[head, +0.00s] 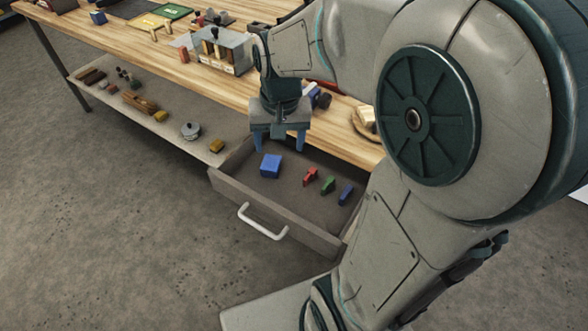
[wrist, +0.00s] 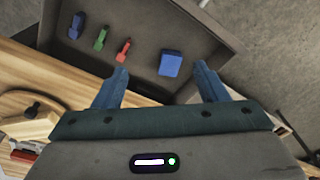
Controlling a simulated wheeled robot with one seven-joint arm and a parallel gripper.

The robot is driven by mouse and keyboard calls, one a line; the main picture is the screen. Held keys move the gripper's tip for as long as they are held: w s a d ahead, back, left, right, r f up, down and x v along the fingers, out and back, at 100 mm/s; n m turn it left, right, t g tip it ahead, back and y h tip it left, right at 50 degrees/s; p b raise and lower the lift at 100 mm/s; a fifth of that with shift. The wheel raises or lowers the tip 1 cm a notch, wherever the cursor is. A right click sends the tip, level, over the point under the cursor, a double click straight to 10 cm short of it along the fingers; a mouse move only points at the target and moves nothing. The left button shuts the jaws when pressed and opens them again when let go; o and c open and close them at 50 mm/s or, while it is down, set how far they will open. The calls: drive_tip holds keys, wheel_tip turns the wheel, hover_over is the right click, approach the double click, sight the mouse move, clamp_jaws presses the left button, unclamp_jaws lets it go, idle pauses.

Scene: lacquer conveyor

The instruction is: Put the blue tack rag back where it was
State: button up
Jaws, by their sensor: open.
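A blue block-shaped item (head: 271,165), which looks like the blue tack rag, lies in the open drawer (head: 232,196) toward its left side. It also shows in the wrist view (wrist: 171,63), beyond the gap between the fingers and apart from them. My gripper (head: 279,147) is open and empty above the back of the drawer, near the table's edge; its fingers also show in the wrist view (wrist: 161,78). A red (head: 310,177), a green (head: 328,185) and a smaller dark blue item (head: 346,194) lie in a row to the right in the drawer.
The drawer juts out from under the wooden worktop (head: 190,70), with a white handle (head: 262,222) on its front. A lower shelf (head: 165,128) holds several small things.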

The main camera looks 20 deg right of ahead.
drive_tip(key=s+n+t, duration=0.1)
drive_tip(key=s+n, duration=0.2)
drive_tip(key=s, duration=0.7)
drive_tip(key=shift+r, duration=0.2)
drive_tip(key=shift+s+a, duration=0.1)
idle(0.4)
